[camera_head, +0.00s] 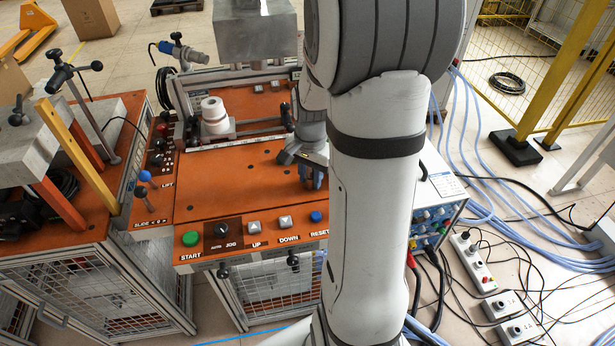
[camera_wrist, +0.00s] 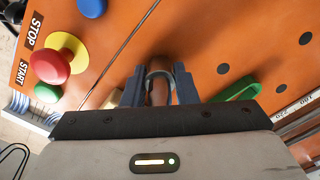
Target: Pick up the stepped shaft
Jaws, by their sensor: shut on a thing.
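My gripper (camera_wrist: 160,76) is shut on the stepped shaft (camera_wrist: 159,90), which shows between the two dark blue fingers in the wrist view. Only its rounded end shows, brownish with a grey curved rim; the rest is hidden by the gripper body. In the head view my gripper (camera_head: 312,178) points down low over the right side of the orange bench top (camera_head: 235,180). My arm hides much of that side, and I cannot make out the shaft there. I cannot tell whether the shaft still touches the bench.
In the wrist view a red button on a yellow base (camera_wrist: 52,66), a blue button (camera_wrist: 92,7) and a green handle (camera_wrist: 234,90) are near. In the head view a white stepped fixture (camera_head: 214,117) stands at the back. The bench middle is clear.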

